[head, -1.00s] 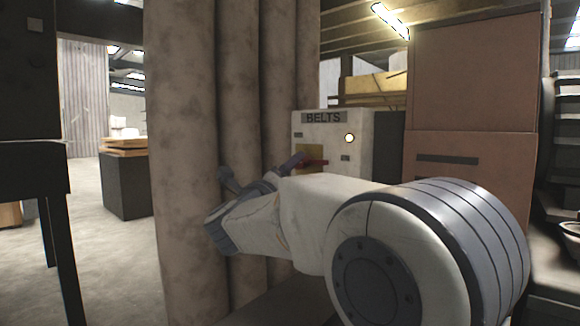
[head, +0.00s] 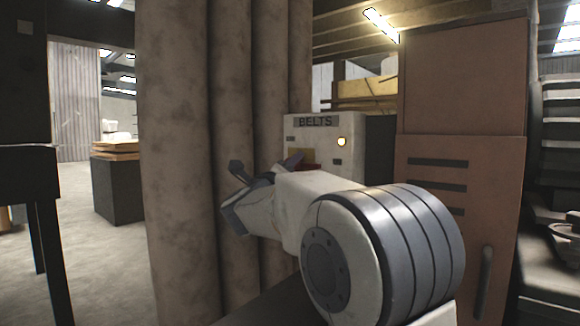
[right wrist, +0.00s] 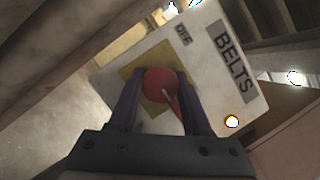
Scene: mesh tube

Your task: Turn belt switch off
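The belt switch box (head: 296,133) is pale, with a dark BELTS label and a lit yellow lamp (head: 341,141). In the right wrist view the box (right wrist: 205,65) shows a yellow plate (right wrist: 133,68) and a red round switch with a lever (right wrist: 159,84). A small label on the box above the plate looks like OFF. My right gripper (right wrist: 160,88) is open, its two dark fingers apart on either side of the red switch; I cannot tell if they touch it. In the head view my right gripper (head: 266,172) partly hides the switch. My left gripper is out of view.
Thick brown vertical pipes (head: 180,150) stand left of the box, close to my right gripper. A brown cabinet (head: 462,90) stands to the right of the box. Open floor (head: 100,265) lies at the left, beside a dark frame (head: 30,170).

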